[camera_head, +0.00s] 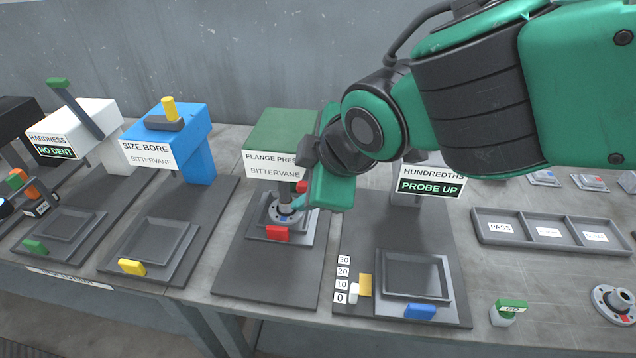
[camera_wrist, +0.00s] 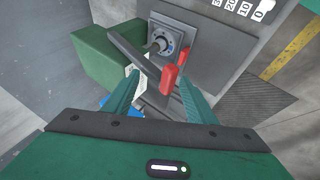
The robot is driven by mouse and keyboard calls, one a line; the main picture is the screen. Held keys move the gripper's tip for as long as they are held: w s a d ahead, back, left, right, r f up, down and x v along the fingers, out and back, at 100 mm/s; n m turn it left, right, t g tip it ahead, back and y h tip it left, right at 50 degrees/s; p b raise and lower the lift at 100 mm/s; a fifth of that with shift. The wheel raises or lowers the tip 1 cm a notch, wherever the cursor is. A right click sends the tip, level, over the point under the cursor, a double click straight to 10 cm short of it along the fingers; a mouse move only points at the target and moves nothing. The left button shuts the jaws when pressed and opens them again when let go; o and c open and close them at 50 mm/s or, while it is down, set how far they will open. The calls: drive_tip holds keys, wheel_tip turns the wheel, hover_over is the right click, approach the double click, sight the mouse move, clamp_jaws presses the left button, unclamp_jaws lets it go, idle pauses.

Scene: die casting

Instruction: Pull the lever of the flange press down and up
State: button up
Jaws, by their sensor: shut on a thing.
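The flange press (camera_head: 285,132) is a green-topped machine with a white label, standing on a dark base near the middle of the bench. Its ram is down at a grey metal flange (camera_head: 283,212) in the fixture, which has a red tab (camera_head: 277,233) in front. The wrist view also shows the flange (camera_wrist: 165,42) and the press's green body (camera_wrist: 100,58). The lever's red handle (camera_wrist: 168,80) lies between the fingertips of my gripper (camera_wrist: 160,85). In the head view my gripper (camera_head: 303,203) is at the right side of the press, partly hiding the lever.
The blue size bore machine (camera_head: 190,125) stands left of the press. To the right is the hundredths gauge (camera_head: 430,178), reading PROBE UP. A sorting tray (camera_head: 548,217) and a loose flange (camera_head: 614,303) lie farther right. My arm crosses above the bench from the right.

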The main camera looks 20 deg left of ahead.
drive_tip(key=shift+s+d+f, duration=0.25)
drive_tip(key=shift+d+f, duration=0.2)
drive_tip(key=shift+f, duration=0.35)
drive_tip(key=shift+w+d+r, duration=0.1)
drive_tip(key=shift+d+r, duration=0.05)
drive_tip(key=shift+r, duration=0.3)
drive_tip(key=shift+w+d+r, duration=0.2)
drive_tip(key=shift+d+r, duration=0.25)
drive_tip(key=shift+r, duration=0.35)
drive_tip(key=a+v, duration=0.1)
drive_tip(key=v, duration=0.8)
drive_tip(key=shift+s+r, duration=0.2)
drive_tip(key=shift+s, duration=0.2)
drive_tip(key=shift+a, duration=0.1)
